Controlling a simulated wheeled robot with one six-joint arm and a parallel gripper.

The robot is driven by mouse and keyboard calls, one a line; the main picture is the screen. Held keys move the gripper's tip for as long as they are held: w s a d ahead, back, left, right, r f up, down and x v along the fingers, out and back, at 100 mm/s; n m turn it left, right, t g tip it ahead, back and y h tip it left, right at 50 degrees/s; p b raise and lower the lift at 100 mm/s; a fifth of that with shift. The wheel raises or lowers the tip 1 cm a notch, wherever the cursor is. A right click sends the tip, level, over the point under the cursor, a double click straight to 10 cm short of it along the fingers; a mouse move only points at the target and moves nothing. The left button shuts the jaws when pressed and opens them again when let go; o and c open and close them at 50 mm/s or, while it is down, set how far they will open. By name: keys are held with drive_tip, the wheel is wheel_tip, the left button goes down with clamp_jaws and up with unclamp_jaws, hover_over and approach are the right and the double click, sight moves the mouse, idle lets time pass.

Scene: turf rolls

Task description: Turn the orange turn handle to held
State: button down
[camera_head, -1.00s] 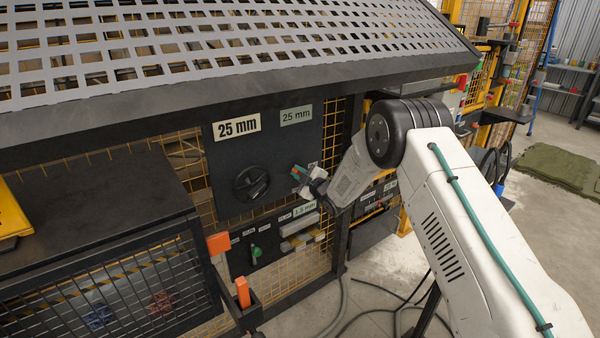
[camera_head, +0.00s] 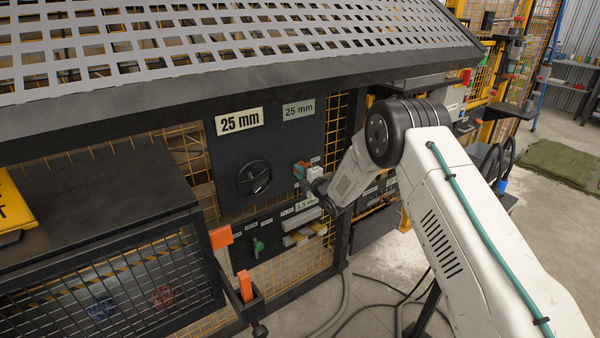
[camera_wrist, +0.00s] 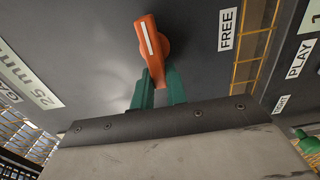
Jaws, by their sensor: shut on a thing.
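The orange turn handle (camera_wrist: 150,42) sticks out from the dark panel in the wrist view. A white line runs along it, tilted up and left. Its lower end is between the green fingertips of my gripper (camera_wrist: 158,78), which is shut on it. A "FREE" label (camera_wrist: 228,30) is on the panel to the right of the handle. In the head view my gripper (camera_head: 302,171) is at the panel's right side, and the handle is small and mostly hidden there. No "held" label can be read.
A black round dial (camera_head: 253,179) is left of my gripper under a "25 mm" label (camera_head: 239,121). A slotted canopy (camera_head: 240,40) overhangs the panel. A green knob (camera_head: 258,246) and pale blocks (camera_head: 302,233) are below. An orange-tipped post (camera_head: 246,287) stands lower left.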

drive_tip(key=shift+f, duration=0.1)
idle(0.3)
drive_tip(key=c, duration=1.4)
unclamp_jaws()
drive_tip(key=v, duration=0.8)
drive_tip(key=shift+a, duration=0.1)
drive_tip(key=shift+w, duration=0.1)
